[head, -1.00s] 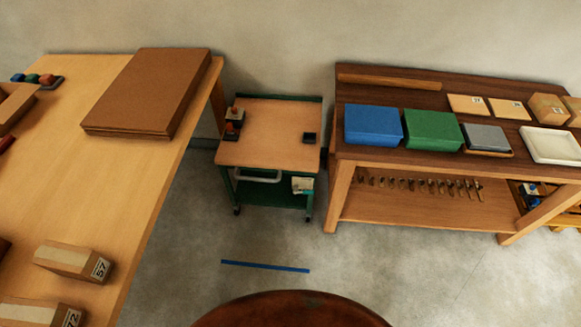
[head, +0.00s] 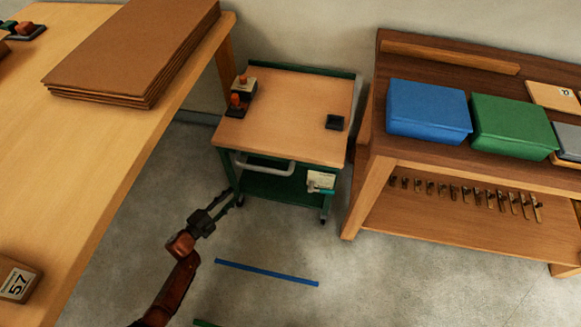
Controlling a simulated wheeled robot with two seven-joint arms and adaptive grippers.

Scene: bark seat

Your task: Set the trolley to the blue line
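The trolley (head: 290,112) has a wooden top, a green frame and wheels. It stands against the wall between the two benches, with its grey bar handle (head: 262,165) facing me. The blue line (head: 266,272) lies on the floor in front of the trolley, with bare floor between them. My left gripper (head: 235,197) is over the floor at the trolley's front left, below and left of the handle. Its two fingers look apart, with nothing between them. It does not appear to hold the handle. My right gripper is out of view.
A pale wooden table (head: 110,150) with cardboard sheets (head: 140,48) runs along the left. A dark-topped bench (head: 450,65) with a blue box (head: 428,108) and a green box (head: 512,127) stands close on the trolley's right. A green line (head: 205,323) shows at the bottom edge.

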